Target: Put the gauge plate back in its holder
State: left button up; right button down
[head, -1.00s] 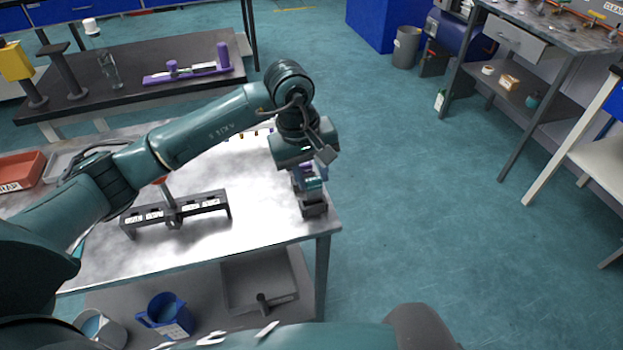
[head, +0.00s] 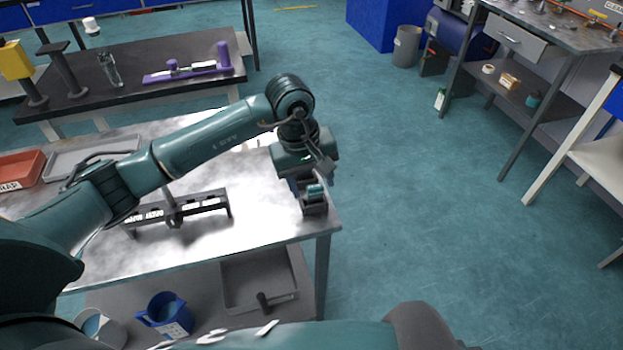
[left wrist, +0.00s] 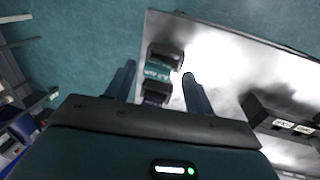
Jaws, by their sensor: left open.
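A small dark holder (head: 314,209) stands at the right front corner of the metal table. A teal piece with pale lettering, apparently the gauge plate (head: 316,191), shows at the holder, below my left gripper (head: 312,180). In the left wrist view, the teal piece (left wrist: 157,71) lies between dark blocks of the holder (left wrist: 166,54). My left gripper (left wrist: 158,82) is open, its fingers apart on either side of the holder in that view. Whether they reach down around the plate, and how fully it is seated, I cannot tell. My right gripper is not in view.
A dark labelled rack (head: 178,209) stands left of the holder on the metal table (head: 262,225). Red (head: 18,168) and grey (head: 80,158) trays lie at the far left. A shelf below holds a grey tray (head: 262,282) and a blue container (head: 166,314).

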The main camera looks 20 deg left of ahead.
pick_arm(q)
jog(key=shift+r, duration=0.25)
notch_tip(320, 180, up, 12)
jog(key=s+a+f, duration=0.1)
jog(key=a, duration=0.1)
jog(key=s+d+f+n+g+h, duration=0.35)
jog(key=s+d+h, duration=0.45)
jog(key=d, duration=0.5)
jog(key=s+d+r+n+t+h, duration=0.1)
jog(key=s+d+r+n+h, duration=0.45)
jog(key=n+h, duration=0.6)
jog(key=w+a+f+n+t+y, duration=0.4)
jog(key=n+t, duration=0.6)
jog(key=n, duration=0.8)
jog(key=w+a+f+n+t+y, duration=0.3)
jog(key=a+f+n+t+y, duration=0.45)
jog(key=n, duration=0.95)
jog(key=s+a+f+n+g+y, duration=0.3)
jog(key=s+f+n+g+y, duration=0.1)
jog(key=s+f+n, duration=0.6)
notch_tip(320, 180, down, 4)
jog(key=n+y, duration=0.1)
jog(key=n, duration=0.1)
jog(key=shift+a+n+g, duration=0.15)
jog(key=shift+n+g, duration=0.15)
